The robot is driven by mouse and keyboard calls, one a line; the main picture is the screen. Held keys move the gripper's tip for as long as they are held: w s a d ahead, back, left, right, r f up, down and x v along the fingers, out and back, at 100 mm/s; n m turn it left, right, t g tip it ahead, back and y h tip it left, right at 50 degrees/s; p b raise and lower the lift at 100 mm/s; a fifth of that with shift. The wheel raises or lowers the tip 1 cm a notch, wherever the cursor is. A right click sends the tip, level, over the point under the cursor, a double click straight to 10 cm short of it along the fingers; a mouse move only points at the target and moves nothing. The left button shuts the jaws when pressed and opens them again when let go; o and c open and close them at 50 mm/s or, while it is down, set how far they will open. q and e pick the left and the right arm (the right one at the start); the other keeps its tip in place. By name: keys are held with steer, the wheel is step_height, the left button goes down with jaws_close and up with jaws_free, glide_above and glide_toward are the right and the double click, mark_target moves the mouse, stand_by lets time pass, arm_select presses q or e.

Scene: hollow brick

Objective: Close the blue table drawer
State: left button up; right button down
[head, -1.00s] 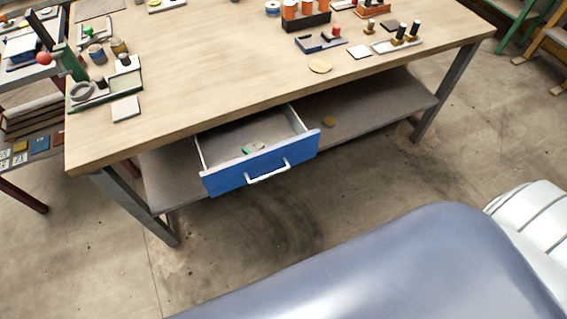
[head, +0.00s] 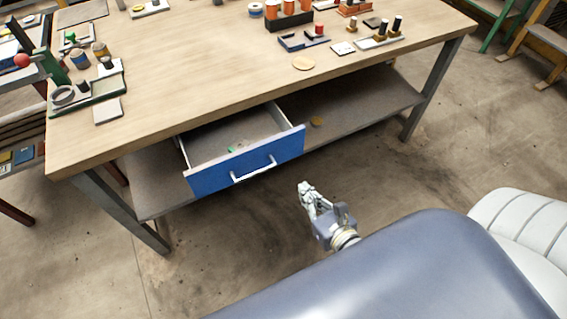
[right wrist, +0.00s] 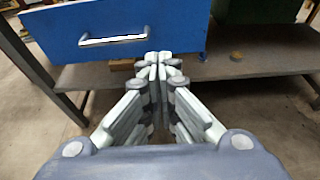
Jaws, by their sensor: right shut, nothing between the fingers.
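The blue table drawer (head: 247,165) is pulled out from under the front edge of the wooden workbench (head: 190,80). It has a white bar handle (head: 254,170), and a small green item (head: 232,149) lies inside. My right gripper (head: 304,186) is in front of the drawer, a little to the right of and below the handle, apart from it in the head view. In the right wrist view my right gripper (right wrist: 163,60) is shut and empty, its tips low near the drawer front (right wrist: 180,30) and right of the handle (right wrist: 114,39). My left gripper is not in view.
The bench legs (head: 435,90) stand at both sides. Parts trays and blocks (head: 300,40) sit on the bench top. The floor before the drawer is clear.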

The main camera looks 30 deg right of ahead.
steer(key=p, duration=0.1)
glide_toward(277, 155)
steer(key=x, duration=0.6)
steer(key=shift+a, duration=0.1)
steer(key=shift+w, duration=0.1)
